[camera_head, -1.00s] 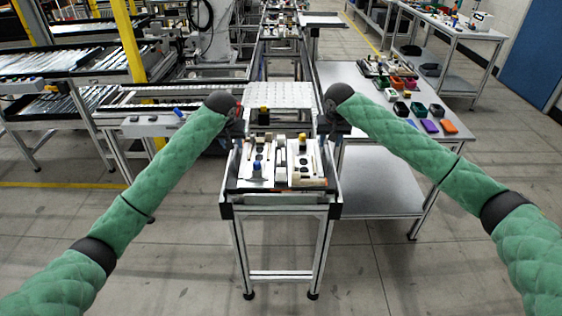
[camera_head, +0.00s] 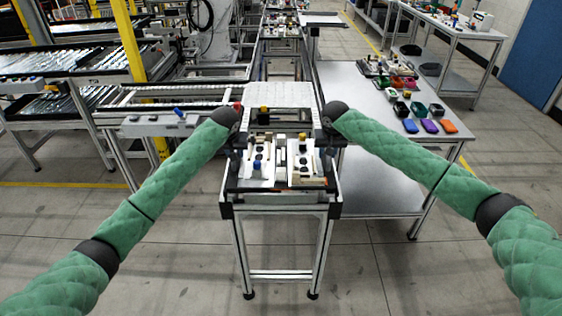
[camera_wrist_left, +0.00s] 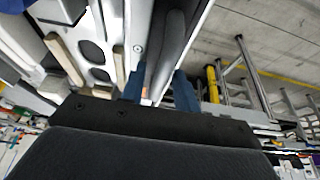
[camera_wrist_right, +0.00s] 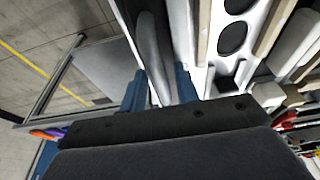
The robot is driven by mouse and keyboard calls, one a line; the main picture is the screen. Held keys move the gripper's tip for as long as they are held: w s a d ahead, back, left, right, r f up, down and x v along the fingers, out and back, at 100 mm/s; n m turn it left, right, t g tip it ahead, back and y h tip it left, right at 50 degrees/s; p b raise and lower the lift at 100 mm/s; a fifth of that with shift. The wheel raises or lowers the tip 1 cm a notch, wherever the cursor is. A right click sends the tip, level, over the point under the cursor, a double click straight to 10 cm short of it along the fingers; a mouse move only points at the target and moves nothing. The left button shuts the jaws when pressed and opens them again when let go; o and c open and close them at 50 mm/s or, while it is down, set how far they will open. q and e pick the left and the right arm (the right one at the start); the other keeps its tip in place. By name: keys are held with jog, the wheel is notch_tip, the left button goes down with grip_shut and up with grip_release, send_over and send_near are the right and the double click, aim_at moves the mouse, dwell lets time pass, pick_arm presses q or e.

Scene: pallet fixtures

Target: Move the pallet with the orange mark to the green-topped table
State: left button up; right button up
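A pallet (camera_head: 281,181) with white fixture plates, wooden strips and small parts lies on the end of the conveyor stand in front of me. A small orange patch (camera_wrist_left: 145,91) shows near its edge in the left wrist view. My left gripper (camera_wrist_left: 160,92) is at the pallet's left side, with its blue fingers apart on either side of a dark rounded rail. My right gripper (camera_wrist_right: 159,90) is at the right side, its fingers also apart around a grey rounded rail. Neither is visibly clamped. In the head view the fingertips are mostly hidden. No green table top is visible.
A grey-topped table (camera_head: 350,100) with coloured bins (camera_head: 430,126) stands close on the right. A perforated white plate (camera_head: 279,95) lies behind the pallet. Conveyor racks (camera_head: 60,60) and a yellow post (camera_head: 131,40) are at the left. The floor in front is clear.

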pick_arm(q)
grip_shut()
pick_arm(e)
grip_shut()
dwell(0.9)
pick_arm(q)
jog(key=shift+w+r, duration=0.15)
jog(key=shift+r, duration=0.05)
pick_arm(e)
jog(key=shift+w+r, duration=0.15)
jog(key=shift+r, duration=0.05)
